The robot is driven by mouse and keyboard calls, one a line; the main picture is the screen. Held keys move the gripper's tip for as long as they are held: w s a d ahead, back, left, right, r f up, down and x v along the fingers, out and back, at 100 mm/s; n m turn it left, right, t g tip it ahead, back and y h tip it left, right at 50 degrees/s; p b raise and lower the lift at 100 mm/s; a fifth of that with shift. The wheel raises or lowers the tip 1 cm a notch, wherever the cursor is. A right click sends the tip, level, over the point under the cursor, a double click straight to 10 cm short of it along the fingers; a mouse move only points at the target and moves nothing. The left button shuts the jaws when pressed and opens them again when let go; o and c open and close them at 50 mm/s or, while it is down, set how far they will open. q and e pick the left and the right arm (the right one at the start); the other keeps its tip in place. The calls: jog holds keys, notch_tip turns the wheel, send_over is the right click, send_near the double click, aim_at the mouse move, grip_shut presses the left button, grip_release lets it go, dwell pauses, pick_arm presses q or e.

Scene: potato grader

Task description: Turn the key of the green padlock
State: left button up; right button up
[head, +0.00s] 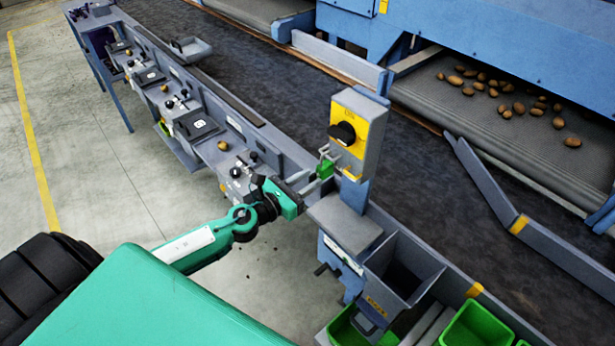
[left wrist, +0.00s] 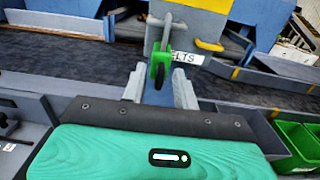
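The green padlock (head: 325,169) hangs by a grey shackle beside the yellow-faced switch box, and also shows in the left wrist view (left wrist: 157,62). A dark, narrow part (left wrist: 160,75) shows on its near side; I cannot make out whether this is the key. My left gripper (head: 312,181) is just short of the padlock and points at it. In the left wrist view its two grey fingers (left wrist: 159,92) stand apart with nothing held, and the padlock appears beyond and between them. My right gripper is not in view.
The switch box (head: 360,125) carries a black rotary knob (head: 342,133). A grey hopper (head: 405,268) and green crates (head: 478,325) stand to the right. Potatoes (head: 507,113) lie on the belt behind.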

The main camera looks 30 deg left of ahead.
pick_arm(q)
jog(key=shift+w, duration=0.15)
grip_shut()
jog(key=shift+n, duration=0.3)
jog(key=shift+a+f+n+p, duration=0.1)
jog(key=shift+n+p, duration=0.2)
jog(key=shift+n, duration=4.05)
jog(key=shift+f+n+p, duration=0.1)
jog(key=shift+n+p, duration=0.2)
jog(key=shift+n, duration=4.05)
